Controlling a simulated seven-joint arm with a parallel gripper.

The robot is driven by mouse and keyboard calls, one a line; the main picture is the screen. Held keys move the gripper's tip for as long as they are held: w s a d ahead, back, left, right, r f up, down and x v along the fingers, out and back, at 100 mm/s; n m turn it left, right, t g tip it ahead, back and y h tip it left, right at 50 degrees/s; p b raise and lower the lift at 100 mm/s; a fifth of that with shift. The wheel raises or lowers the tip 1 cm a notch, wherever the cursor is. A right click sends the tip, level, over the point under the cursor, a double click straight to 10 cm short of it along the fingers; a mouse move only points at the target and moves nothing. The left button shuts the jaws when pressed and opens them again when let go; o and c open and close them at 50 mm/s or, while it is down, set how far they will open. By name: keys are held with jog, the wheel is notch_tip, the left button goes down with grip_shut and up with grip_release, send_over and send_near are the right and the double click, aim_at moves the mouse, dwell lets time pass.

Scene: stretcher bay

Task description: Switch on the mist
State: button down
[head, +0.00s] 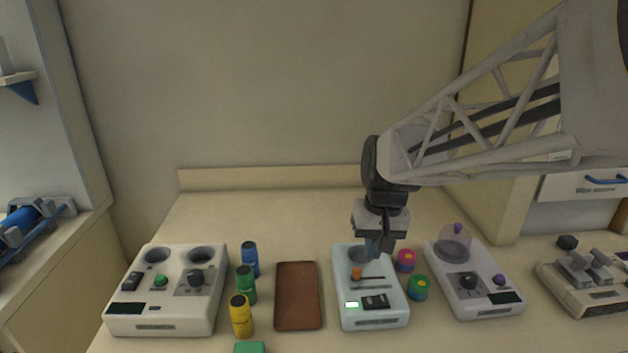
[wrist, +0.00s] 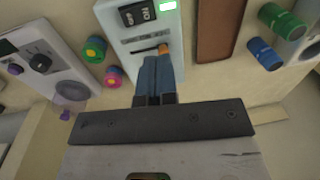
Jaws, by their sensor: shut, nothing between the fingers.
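A pale device (head: 341,285) stands on the counter under my gripper. It has a round opening (head: 360,255) at the back, an orange slider knob (head: 356,273) at the left end of a dark slot, a black rocker switch (head: 375,301) and a lit green display (head: 352,305). In the wrist view the rocker (wrist: 137,13) has two marked halves. My gripper (head: 376,250) points down over the device's back part, shut and empty. In the wrist view its blue-grey fingertips (wrist: 157,62) are right beside the orange knob (wrist: 163,49); contact cannot be told. No label naming mist is readable.
To the right stand pink and green-yellow jars (head: 419,288) and a device with a clear dome (head: 455,242) and purple knob. To the left are a brown pad (head: 297,295), several bottles (head: 241,315) and a white two-well device (head: 170,290). The counter behind is clear.

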jog(key=shift+a+r, duration=0.1)
jog(key=shift+r, duration=0.7)
jog(key=s+d+t+h, duration=0.1)
jog(key=s+d, duration=0.3)
jog(key=s, duration=1.3)
jog(key=shift+s+f+t, duration=0.2)
jog(key=shift+s+t, duration=0.15)
jog(key=shift+t, duration=0.45)
jog(key=shift+w+a+r, duration=0.1)
jog(key=shift+w, duration=0.1)
dwell(1.2)
